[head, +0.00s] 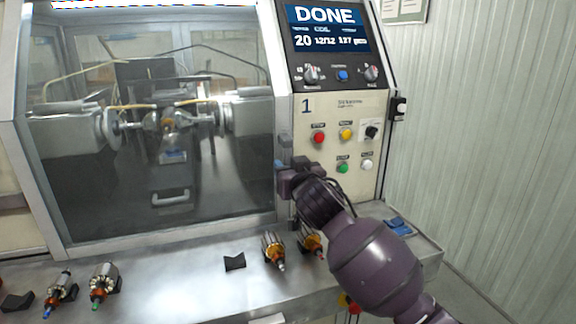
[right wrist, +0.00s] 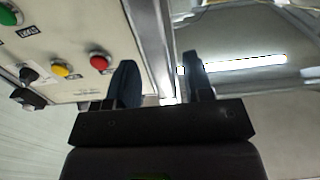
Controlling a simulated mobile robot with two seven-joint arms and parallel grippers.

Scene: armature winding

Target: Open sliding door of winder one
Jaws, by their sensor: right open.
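Winder one, marked "1" on its panel, has a clear sliding door (head: 235,185) across its front. The door appears shut, with its right edge beside the control panel. Through the pane an armature (head: 168,124) shows between two chucks. My right gripper (head: 283,178) is at the door's right edge, low beside the panel. In the right wrist view my right gripper (right wrist: 160,85) is open, its two dark fingers apart, with a light upright frame strip (right wrist: 150,40) beyond the gap. I cannot tell whether the fingers touch the door or its handle. My left gripper is not in view.
The control panel (head: 340,115) has several coloured buttons and knobs, and its screen (head: 328,28) reads DONE, 12/12. Wound armatures (head: 104,282) (head: 273,250) rest on the front ledge (head: 180,285), with an empty dark holder (head: 235,262) between. A ribbed wall (head: 480,120) stands at the right.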

